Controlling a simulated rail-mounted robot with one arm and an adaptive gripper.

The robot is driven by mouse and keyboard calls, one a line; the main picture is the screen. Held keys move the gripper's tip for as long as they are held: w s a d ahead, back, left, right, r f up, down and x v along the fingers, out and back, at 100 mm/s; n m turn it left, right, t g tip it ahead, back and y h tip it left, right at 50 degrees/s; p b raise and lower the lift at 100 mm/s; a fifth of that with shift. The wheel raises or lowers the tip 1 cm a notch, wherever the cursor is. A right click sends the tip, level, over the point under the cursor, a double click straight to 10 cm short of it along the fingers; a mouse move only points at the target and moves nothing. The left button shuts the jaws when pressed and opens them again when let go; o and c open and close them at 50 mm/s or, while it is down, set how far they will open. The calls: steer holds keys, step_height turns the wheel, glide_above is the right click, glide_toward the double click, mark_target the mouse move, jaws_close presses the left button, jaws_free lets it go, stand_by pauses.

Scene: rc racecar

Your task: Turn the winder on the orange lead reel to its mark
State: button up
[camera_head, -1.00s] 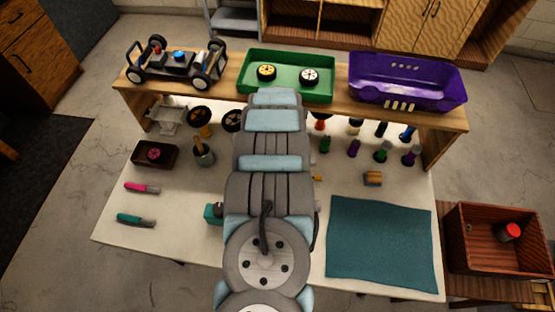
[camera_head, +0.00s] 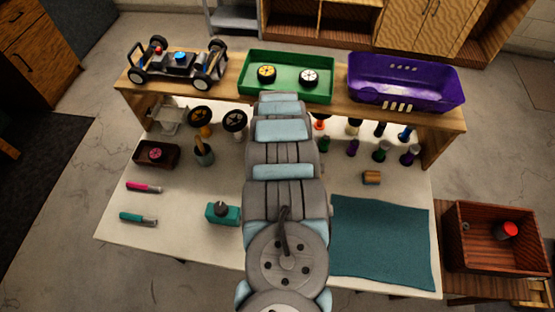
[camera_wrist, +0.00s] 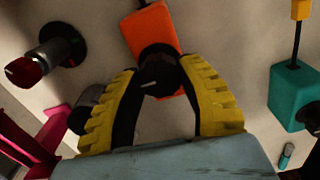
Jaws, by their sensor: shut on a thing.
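The orange lead reel (camera_wrist: 153,28) lies at the top middle of the wrist view, with a dark lead running off its top end. Its black winder (camera_wrist: 157,74) is a round knob with a short pale line on it. My gripper (camera_wrist: 159,76) has its two yellow, ridged fingers shut on either side of the winder. I cannot make out the mark on the reel. In the head view my arm hides the orange reel and the gripper.
A teal box with a dark knob (camera_head: 222,213) stands left of my arm; a teal one shows right in the wrist view (camera_wrist: 293,92). A red-tipped cylinder (camera_wrist: 52,58) stands left in the wrist view. A teal mat (camera_head: 380,245) lies right.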

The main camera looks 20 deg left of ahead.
steer(key=shift+f, duration=0.1)
steer(key=shift+m+b, duration=0.35)
steer(key=shift+m, duration=1.35)
steer(key=shift+f+m, duration=0.1)
steer(key=shift+m, duration=0.4)
steer(key=shift+m+b, duration=0.4)
steer(key=shift+m, duration=0.9)
steer(key=shift+m+b, duration=0.55)
steer(key=shift+m, duration=1.15)
